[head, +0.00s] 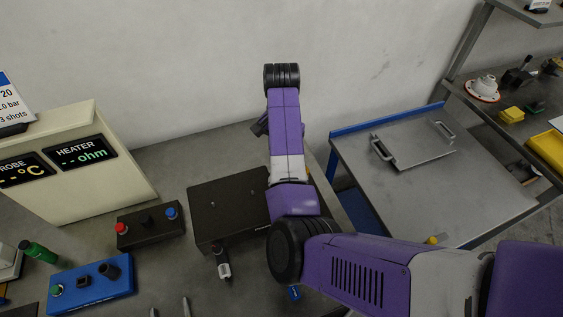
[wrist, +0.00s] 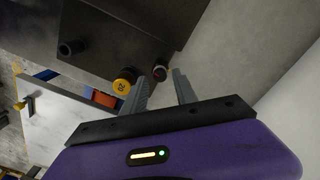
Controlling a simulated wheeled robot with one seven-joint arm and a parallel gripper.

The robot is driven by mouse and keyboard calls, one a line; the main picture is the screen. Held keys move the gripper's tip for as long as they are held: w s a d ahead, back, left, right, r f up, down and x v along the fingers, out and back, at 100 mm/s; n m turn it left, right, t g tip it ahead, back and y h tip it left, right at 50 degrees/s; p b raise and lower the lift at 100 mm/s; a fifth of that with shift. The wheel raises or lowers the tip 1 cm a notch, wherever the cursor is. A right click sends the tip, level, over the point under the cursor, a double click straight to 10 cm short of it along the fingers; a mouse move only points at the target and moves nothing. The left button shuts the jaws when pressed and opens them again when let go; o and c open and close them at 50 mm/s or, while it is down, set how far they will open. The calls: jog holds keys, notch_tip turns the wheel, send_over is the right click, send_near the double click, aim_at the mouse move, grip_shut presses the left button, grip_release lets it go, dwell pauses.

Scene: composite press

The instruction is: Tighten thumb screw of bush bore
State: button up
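In the wrist view my gripper (wrist: 159,77) has its two grey fingers apart, with a clear gap. A small dark knob with a reddish end (wrist: 159,72) shows in line with the gap, near the fingertips. I cannot tell how far beyond the tips it is; no grip on it is visible. A yellow-orange knob with dark markings (wrist: 123,82) is just left of the left finger. Both are at the edge of a dark box-like body (wrist: 150,28). I cannot tell which knob is the bush bore thumb screw. In the head view my arm hides the gripper.
In the head view a dark flat box (head: 225,205) lies left of my arm. A button box (head: 150,228), a blue box (head: 90,285) and a cream console (head: 75,165) stand further left. A blue-edged table (head: 400,185) with a handled plate (head: 412,144) is at right.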

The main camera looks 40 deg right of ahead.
jog(key=shift+f, duration=0.1)
jog(key=shift+f+b, duration=0.55)
jog(key=shift+f, duration=0.6)
